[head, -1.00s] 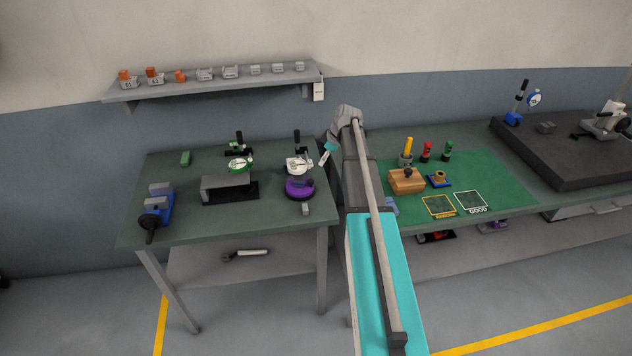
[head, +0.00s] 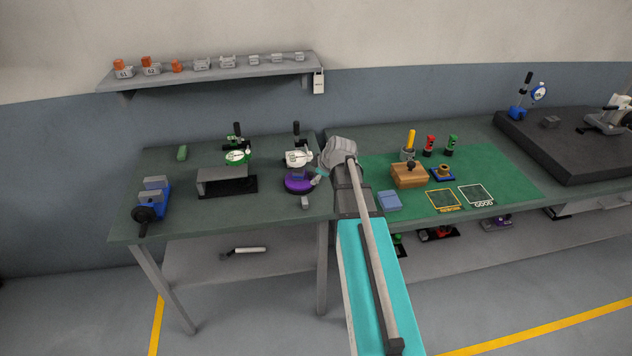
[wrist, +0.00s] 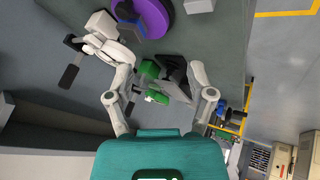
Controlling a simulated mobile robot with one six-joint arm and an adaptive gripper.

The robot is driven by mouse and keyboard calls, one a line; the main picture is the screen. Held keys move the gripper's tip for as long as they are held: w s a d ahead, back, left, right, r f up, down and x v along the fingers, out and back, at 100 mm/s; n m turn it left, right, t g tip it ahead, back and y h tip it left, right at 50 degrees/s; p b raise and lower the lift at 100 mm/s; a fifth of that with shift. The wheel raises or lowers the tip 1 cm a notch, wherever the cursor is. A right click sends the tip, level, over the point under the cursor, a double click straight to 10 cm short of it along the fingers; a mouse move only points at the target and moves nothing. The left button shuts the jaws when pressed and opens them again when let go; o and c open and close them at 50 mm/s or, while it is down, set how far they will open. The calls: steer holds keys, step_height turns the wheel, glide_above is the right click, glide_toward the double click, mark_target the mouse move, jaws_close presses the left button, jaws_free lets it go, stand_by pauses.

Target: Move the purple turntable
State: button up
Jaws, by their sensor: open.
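The purple turntable (head: 299,185) is a round disc near the right front edge of the left table. A white gauge piece (head: 299,158) with a black handle stands at or just behind it; I cannot tell whether it rests on it. My gripper (head: 317,177) is at the turntable's right side, low and close, partly hidden by my wrist. In the wrist view the turntable (wrist: 152,14) shows at the top edge, partly cut off, beyond the fingertips. My gripper (wrist: 158,60) has its fingers spread, with nothing held between them. I cannot tell whether a finger touches anything.
A small grey block (head: 305,202) lies in front of the turntable. A green gauge (head: 237,157) and a grey block on a black base (head: 222,184) stand left of it. A blue vise (head: 153,204) is at far left. The table's front centre is clear.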

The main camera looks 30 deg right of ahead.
steer(key=shift+s+a+f+t, duration=0.2)
steer(key=shift+s+a+t, duration=0.1)
steer(key=shift+s+a, duration=0.1)
steer(key=s+a+f+m+g, duration=0.2)
steer(key=s+a+m, duration=0.3)
steer(key=s+a, duration=0.3)
steer(key=s+a+f+m+g+h, duration=0.1)
steer(key=s+a+m+g, duration=0.4)
steer(key=s+a, duration=0.4)
steer(key=shift+s+a+f, duration=0.25)
steer(key=shift+a+f, duration=0.1)
steer(key=shift+a, duration=1.35)
